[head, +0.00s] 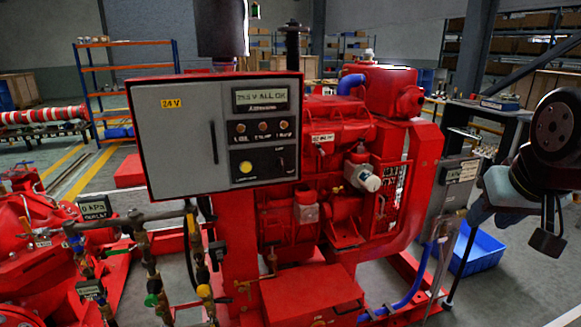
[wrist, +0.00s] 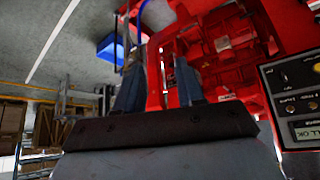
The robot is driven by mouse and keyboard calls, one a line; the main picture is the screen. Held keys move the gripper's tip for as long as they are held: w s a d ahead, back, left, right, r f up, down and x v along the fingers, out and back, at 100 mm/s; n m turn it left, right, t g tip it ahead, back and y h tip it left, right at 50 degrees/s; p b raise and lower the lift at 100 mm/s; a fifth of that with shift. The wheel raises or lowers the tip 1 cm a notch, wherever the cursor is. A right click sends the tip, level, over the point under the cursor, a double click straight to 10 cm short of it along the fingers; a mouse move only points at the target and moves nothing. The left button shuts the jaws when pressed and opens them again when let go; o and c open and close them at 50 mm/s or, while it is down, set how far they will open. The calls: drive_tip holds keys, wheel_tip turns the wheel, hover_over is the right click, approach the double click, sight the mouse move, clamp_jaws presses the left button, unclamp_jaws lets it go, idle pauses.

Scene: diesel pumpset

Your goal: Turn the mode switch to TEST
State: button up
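The grey control cabinet (head: 185,130) with a red edge stands at the centre left in the head view. Its black lower panel carries a round yellow button (head: 245,167) and, to its right, a small dark switch (head: 281,163), apparently the mode switch. Its label and position are too small to read. In the wrist view the panel (wrist: 277,92) shows upside down at the right edge, partly cut off. My gripper (wrist: 158,68) has its two fingers apart with nothing between them. It is well to the right of the cabinet in the head view, touching nothing that I can see.
A display (head: 260,97) reading ALL OK sits above several small knobs. The red engine (head: 330,140) fills the space between cabinet and arm. Valves and pipes (head: 150,260) stand at front left. A blue bin (head: 480,250) lies on the floor at right.

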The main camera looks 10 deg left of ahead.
drive_tip(key=w+a+f+n+t+y, duration=0.1)
drive_tip(key=w+a+n+t, duration=0.1)
drive_tip(key=w+a, duration=0.65)
drive_tip(key=n+t+y, duration=0.3)
drive_tip(key=t+y, duration=0.4)
drive_tip(key=y, duration=0.1)
approach(282, 165)
drive_tip(key=x, duration=0.9)
drive_tip(key=shift+w+a, duration=0.1)
drive_tip(key=shift+w, duration=0.3)
